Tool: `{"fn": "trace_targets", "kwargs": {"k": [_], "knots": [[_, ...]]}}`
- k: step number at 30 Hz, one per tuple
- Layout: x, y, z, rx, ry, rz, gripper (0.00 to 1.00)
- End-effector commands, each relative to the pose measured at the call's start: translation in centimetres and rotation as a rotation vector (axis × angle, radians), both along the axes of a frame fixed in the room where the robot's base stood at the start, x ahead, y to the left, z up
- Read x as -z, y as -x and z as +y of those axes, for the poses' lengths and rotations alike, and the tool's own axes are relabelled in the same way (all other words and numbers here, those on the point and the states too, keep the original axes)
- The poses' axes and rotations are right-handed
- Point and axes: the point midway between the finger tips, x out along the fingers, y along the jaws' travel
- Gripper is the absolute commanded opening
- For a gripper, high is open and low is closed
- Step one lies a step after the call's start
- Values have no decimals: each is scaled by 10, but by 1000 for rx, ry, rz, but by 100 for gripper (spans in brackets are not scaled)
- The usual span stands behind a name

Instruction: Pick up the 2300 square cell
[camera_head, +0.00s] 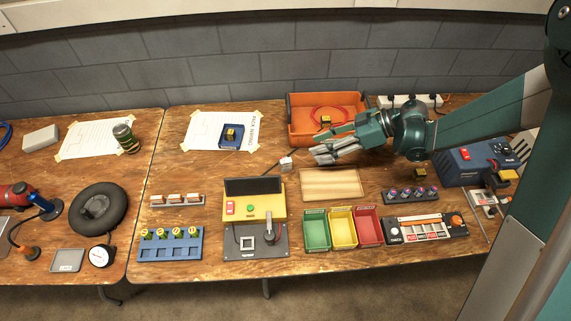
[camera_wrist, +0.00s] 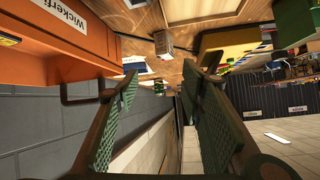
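No 2300 marking is readable, so I cannot tell for certain which object is the square cell. A small grey-white block (camera_head: 286,163) stands on the table left of my gripper (camera_head: 324,150). A similar block (camera_wrist: 166,42) shows beyond the fingertips in the wrist view. Several small orange-and-white blocks (camera_head: 176,198) sit in a grey strip holder at the left. My gripper is above the table, in front of the orange bin, pointing left. In the wrist view its two green-padded fingers (camera_wrist: 162,80) are spread, with nothing between them.
The orange bin (camera_head: 298,138) stands behind my gripper. A wooden board (camera_head: 331,184), green, yellow and red trays (camera_head: 343,243) and a yellow-topped tester (camera_head: 254,204) lie in front. A blue rack (camera_head: 171,254) holds several round-topped cells. A blue charger box (camera_head: 466,168) is at the right.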

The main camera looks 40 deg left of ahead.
Motion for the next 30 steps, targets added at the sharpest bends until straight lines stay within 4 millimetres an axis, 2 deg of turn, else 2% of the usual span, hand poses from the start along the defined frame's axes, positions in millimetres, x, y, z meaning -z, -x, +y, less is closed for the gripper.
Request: {"fn": "trace_targets", "kwargs": {"k": [6, 12, 30], "knots": [[29, 16, 24, -116, -93, -11, 39], [45, 27, 35, -180, -149, -18, 39], [52, 34, 41, -202, -167, -20, 39]]}}
